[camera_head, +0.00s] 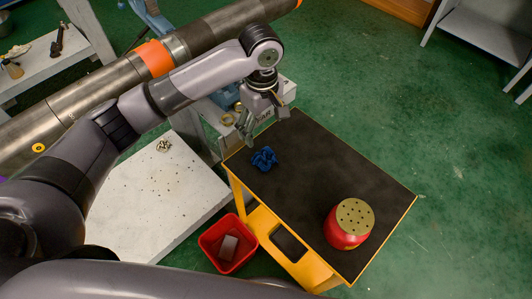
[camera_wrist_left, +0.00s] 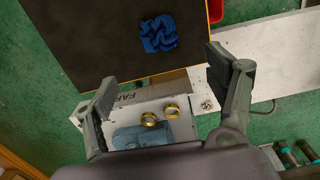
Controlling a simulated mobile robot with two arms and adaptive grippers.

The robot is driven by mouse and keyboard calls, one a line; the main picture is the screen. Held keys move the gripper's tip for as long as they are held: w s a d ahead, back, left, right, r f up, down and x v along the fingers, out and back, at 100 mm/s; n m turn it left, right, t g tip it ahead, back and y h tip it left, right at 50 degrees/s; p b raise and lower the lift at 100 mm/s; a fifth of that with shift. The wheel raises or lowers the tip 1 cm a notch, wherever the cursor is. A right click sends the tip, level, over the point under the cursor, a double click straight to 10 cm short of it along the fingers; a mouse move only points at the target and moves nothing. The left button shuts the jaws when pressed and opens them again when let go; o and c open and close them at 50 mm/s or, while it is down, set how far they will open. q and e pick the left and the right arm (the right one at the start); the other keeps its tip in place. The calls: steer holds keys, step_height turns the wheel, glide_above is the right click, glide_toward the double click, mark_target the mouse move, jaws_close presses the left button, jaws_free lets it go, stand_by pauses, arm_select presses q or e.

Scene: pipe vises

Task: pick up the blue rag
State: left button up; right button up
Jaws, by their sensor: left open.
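The blue rag (camera_head: 264,159) lies crumpled on the black top of a yellow-edged cart (camera_head: 318,165), near its far left corner. It also shows in the left wrist view (camera_wrist_left: 158,34), beyond and between the spread fingers. My left gripper (camera_head: 262,125) is open and empty, above the cart's far left edge and apart from the rag. Its two fingers also show wide apart in the left wrist view (camera_wrist_left: 165,85). My right gripper does not show in either view.
A red container with a perforated tan top (camera_head: 352,221) stands at the cart's near right. A red bin (camera_head: 229,243) sits left of the cart. Large metal pipes (camera_head: 105,88) run across the upper left. A white table (camera_head: 150,200) lies left. Green floor is clear at right.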

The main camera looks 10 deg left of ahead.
mark_target(264, 156)
arm_select(q)
step_height(264, 156, down, 14)
steer(key=shift+d+r, duration=0.1)
stand_by(0.5)
steer(key=shift+c, duration=0.4)
steer(key=c, duration=0.7)
